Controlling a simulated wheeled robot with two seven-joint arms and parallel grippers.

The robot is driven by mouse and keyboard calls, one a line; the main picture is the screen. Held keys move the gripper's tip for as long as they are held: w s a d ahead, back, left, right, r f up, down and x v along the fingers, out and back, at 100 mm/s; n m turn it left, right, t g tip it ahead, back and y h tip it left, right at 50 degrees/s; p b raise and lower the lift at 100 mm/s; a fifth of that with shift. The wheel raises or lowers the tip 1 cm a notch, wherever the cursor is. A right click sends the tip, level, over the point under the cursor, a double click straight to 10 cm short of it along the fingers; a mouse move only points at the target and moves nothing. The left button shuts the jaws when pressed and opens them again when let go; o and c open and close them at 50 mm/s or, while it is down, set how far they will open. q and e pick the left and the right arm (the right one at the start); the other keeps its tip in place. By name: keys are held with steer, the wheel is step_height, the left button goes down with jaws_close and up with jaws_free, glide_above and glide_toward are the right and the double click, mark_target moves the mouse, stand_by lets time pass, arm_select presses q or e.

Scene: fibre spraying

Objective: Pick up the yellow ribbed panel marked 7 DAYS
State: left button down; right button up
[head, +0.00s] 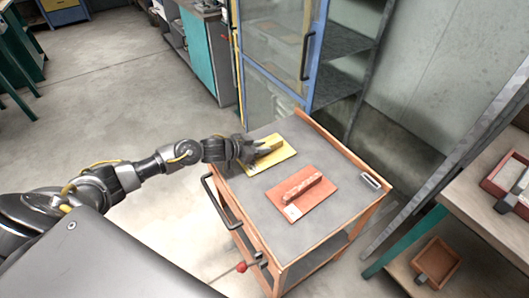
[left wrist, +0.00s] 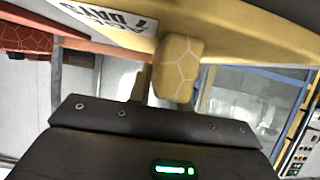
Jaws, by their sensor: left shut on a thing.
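The yellow panel (head: 284,158) is at the far left part of the cart top, with a raised yellow rib along it. In the left wrist view the panel (left wrist: 235,38) fills the top, with a white label (left wrist: 112,18) reading 7 DAYS. My left gripper (head: 260,150) reaches in from the left and is shut on the rib (left wrist: 178,68), whose rounded end shows between the fingers. I cannot tell whether the panel touches the cart top. My right gripper is not in view.
A red ribbed panel (head: 320,207) with a pale label lies nearby on the cart's grey top (head: 262,207). A glass-doored cabinet (head: 277,45) stands behind the cart. A bench (head: 485,205) with red trays is at the right. Open floor lies to the left.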

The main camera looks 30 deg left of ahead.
arm_select(q)
steer(key=shift+w+r, duration=0.15)
steer(key=shift+r, duration=0.1)
